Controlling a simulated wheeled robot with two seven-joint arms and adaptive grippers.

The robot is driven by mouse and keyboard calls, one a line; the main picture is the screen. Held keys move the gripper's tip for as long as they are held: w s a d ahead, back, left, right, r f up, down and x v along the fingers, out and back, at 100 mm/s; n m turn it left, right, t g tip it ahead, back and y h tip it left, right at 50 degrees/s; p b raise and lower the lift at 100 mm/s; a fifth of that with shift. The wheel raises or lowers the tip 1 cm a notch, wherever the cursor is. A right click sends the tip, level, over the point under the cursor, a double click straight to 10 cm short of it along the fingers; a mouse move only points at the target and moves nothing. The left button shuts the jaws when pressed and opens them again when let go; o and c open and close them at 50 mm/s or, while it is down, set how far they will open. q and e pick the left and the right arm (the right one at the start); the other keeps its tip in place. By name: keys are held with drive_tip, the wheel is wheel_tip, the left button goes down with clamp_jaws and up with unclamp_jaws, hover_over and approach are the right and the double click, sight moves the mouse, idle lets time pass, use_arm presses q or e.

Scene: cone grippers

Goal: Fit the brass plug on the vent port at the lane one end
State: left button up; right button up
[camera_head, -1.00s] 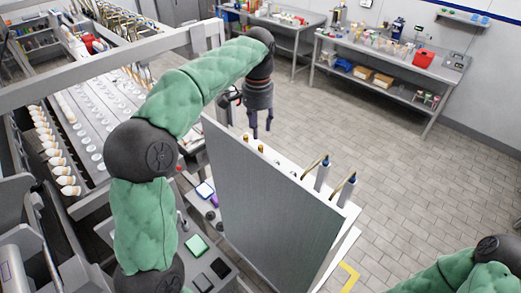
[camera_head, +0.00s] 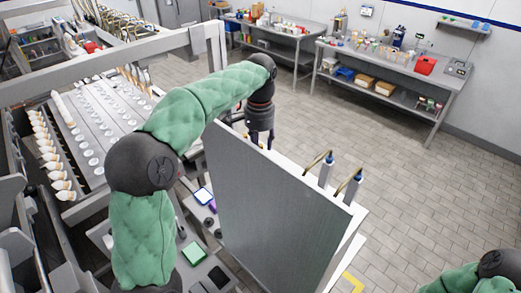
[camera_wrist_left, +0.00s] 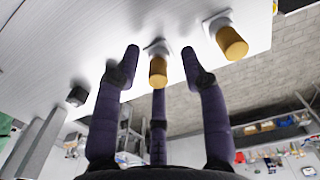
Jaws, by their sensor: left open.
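Two brass cylinders on pale square bases show on the white surface in the left wrist view: a near brass plug (camera_wrist_left: 158,71) and another brass cylinder (camera_wrist_left: 233,43) to its right. I cannot tell which lane either belongs to. My left gripper (camera_wrist_left: 160,66) is open, its dark purple fingers spread either side of the near one, with no clear contact. In the head view the left gripper (camera_head: 258,141) is behind the top edge of a tall grey panel (camera_head: 270,215), which hides the brass pieces. My right gripper is out of view.
Two tubes with blue caps and bent brass pipes (camera_head: 325,170) stand on the panel's right top end. A dark block (camera_wrist_left: 77,96) sits on the white surface. A loaded bench (camera_head: 395,75) stands at the back; open tiled floor lies between.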

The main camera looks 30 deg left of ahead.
use_arm(q)
clamp_jaws()
drive_tip(key=shift+r, duration=0.2)
drive_tip(key=shift+r+p, duration=2.35)
drive_tip(key=shift+r, duration=0.1)
